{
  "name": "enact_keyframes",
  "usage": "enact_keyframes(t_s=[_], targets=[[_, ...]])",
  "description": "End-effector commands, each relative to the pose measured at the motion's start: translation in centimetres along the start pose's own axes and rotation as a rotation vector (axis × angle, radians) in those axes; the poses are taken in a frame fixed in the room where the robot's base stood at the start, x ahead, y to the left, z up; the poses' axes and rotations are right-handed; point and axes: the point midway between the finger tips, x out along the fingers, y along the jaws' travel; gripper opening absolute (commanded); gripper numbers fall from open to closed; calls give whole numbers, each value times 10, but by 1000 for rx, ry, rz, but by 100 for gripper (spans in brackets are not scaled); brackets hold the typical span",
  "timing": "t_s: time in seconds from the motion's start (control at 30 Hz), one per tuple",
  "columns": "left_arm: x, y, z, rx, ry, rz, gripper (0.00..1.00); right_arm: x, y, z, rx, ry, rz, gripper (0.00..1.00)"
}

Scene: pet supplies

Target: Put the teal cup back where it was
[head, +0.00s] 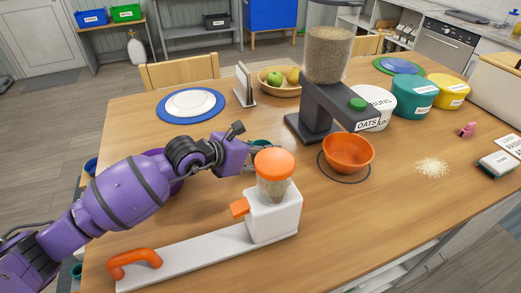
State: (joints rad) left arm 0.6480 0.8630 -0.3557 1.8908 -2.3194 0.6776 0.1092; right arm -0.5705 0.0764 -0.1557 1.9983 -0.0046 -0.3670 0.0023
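A teal rim (262,143), probably the teal cup, shows just behind the orange lid of a white dispenser. The lid and my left gripper hide most of it. My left arm comes in from the left, and my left gripper (241,158) is beside the dispenser, close to the teal rim. I cannot tell whether its fingers touch or hold the cup. My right gripper is out of view.
The white dispenser (270,215) has a long base reaching left. An orange bowl (347,153) stands under the grain hopper (328,55). Spilled grain (432,167) lies right. A white plate (191,103) is at the back left. The front right tabletop is clear.

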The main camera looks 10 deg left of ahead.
Motion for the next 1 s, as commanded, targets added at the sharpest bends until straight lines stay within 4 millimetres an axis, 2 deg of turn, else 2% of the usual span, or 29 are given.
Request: enact_keyframes(t_s=[0.37, 0.97, 1.0], targets=[[4, 0, -8, -1, 1, 0, 15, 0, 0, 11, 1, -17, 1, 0], [9, 0, -24, -3, 19, 0, 15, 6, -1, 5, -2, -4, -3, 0], [9, 0, -24, -4, 19, 0, 48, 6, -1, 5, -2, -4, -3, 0]])
